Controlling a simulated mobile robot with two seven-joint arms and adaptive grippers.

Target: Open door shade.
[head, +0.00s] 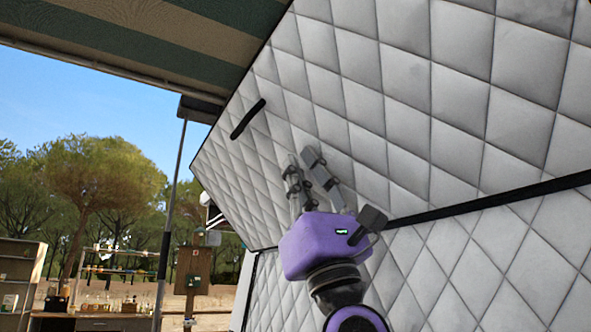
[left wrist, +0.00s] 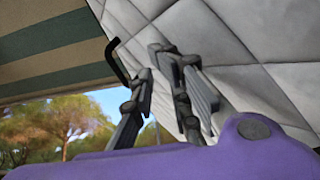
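The door shade (head: 400,110) is a quilted, silver-grey panel that fills the right of the head view, with a black strip (head: 490,204) across it. A short black strap or handle (head: 247,119) is on its upper left part. It also shows in the left wrist view (left wrist: 119,62), beyond the left fingers. My left gripper (head: 307,163), with its purple body, is in front of the shade, below and to the right of the strap and apart from it. Its fingers are spread with nothing between them. Whether they touch the quilted surface is unclear. My right gripper is not in view.
A striped awning (head: 150,40) hangs overhead at the upper left. A thin dark pole (head: 168,225) stands left of the shade. Shelves (head: 18,275) and a table with small items (head: 100,322) are outside at lower left. Open air lies left of the shade.

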